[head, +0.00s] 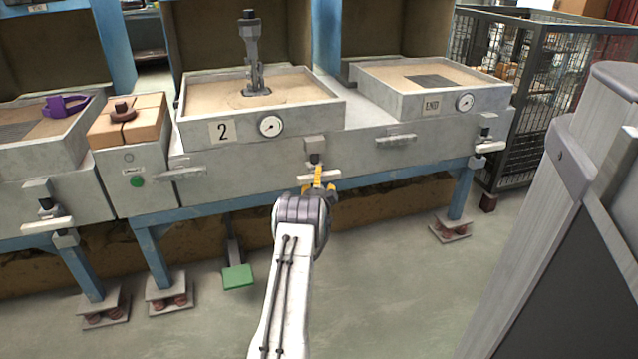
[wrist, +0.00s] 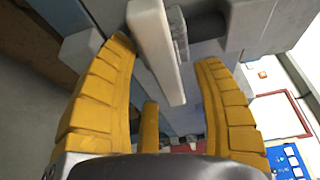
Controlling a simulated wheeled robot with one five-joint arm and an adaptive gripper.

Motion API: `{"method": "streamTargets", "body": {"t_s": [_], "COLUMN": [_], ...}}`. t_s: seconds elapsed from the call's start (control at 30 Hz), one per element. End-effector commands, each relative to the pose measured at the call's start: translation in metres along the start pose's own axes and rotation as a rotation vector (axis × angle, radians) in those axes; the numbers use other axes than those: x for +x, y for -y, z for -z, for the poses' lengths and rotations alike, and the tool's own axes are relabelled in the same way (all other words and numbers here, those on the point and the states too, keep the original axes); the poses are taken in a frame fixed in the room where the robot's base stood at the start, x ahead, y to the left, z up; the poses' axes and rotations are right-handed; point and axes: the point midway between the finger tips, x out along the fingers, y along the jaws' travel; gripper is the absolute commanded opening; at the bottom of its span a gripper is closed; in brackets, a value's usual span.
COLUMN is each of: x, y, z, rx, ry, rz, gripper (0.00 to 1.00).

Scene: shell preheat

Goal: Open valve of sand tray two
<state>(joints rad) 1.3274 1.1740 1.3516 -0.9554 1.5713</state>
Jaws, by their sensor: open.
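Sand tray two (head: 197,128) is a grey box of sand with a "2" label and a round gauge on its front. Its valve (head: 316,172) sits below and right of the gauge, with a white bar handle. My gripper (head: 318,183) is at this valve, its yellow fingers just below and partly over the handle. In the wrist view, the white handle (wrist: 154,50) reaches in between the two open yellow fingers (wrist: 170,95). Whether a finger touches it I cannot tell. A dark grey metal piece (head: 252,60) stands upright in the sand.
The END tray (head: 483,98) at the right has its own gauge and valve (head: 487,147). Another valve (head: 47,223) is at the left. A green pedal (head: 238,277) is near the floor. A wire cage (head: 520,110) and a grey upright body (head: 600,200) bound the right side.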

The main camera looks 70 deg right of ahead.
Motion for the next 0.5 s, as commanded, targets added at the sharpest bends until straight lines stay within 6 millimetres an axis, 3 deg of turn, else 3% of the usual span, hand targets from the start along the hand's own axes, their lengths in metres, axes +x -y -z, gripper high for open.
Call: {"method": "streamTargets", "body": {"t_s": [0.5], "x": [0.019], "y": [0.000], "z": [0.000], "rx": [0.000], "ry": [0.000], "rz": [-0.001], "gripper": [0.61]}}
